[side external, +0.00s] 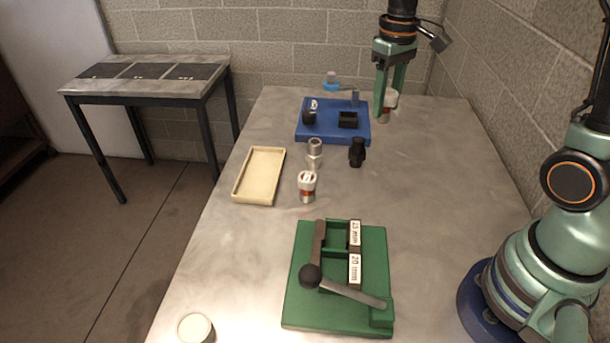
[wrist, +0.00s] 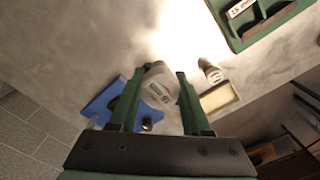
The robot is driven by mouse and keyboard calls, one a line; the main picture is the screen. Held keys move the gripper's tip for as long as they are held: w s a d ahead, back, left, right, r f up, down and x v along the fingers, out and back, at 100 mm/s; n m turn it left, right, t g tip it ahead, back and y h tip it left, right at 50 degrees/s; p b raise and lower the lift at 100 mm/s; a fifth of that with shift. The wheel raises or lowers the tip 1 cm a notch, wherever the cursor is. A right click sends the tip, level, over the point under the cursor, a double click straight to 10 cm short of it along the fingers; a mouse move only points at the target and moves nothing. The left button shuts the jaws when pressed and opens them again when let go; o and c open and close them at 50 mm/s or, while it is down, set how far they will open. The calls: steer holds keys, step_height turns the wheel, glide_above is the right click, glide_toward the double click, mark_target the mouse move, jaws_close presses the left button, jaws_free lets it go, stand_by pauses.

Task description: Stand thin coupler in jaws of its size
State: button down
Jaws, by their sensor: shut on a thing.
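My gripper (side external: 383,105) is at the far end of the table, pointing down. It is shut on a white-topped, labelled coupler (side external: 391,98), whose pale end and printed label (wrist: 158,88) show between the fingers in the wrist view. A similar coupler (side external: 307,187), white-topped with an orange-red band, stands upright mid-table. I cannot tell from these views which of the two is thinner. The green vise (side external: 300,310) is at the near end, with jaw places labelled 15 mm (side external: 355,233) and 20 mm (side external: 355,270). A dark lever with a ball knob lies across it.
A blue tray (side external: 315,134) with black parts is left of my gripper. A bare silver fitting (side external: 314,152) and a black fitting (side external: 357,152) stand mid-table. A cream tray (side external: 258,175) lies left of them. A white-topped round thing (side external: 195,328) is at the near left.

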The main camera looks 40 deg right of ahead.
mark_target(383, 122)
step_height(383, 122, down, 18)
steer(key=shift+r, duration=0.2)
steer(key=shift+f, duration=0.1)
stand_by(0.3)
steer(key=shift+c, duration=1.8)
jaws_free()
step_height(383, 122, up, 12)
steer(key=shift+r, duration=0.15)
steer(key=s+a+r+t, duration=0.4)
steer(key=s+r, duration=0.4)
steer(key=r, duration=0.2)
steer(key=shift+a+r+t, duration=0.2)
steer(key=shift+a+t, duration=0.15)
steer(key=shift+t, duration=0.15)
steer(key=shift+o, duration=0.4)
steer(key=shift+s+a+r+t, duration=0.2)
steer(key=shift+s+t, duration=0.1)
steer(key=shift+s, duration=0.15)
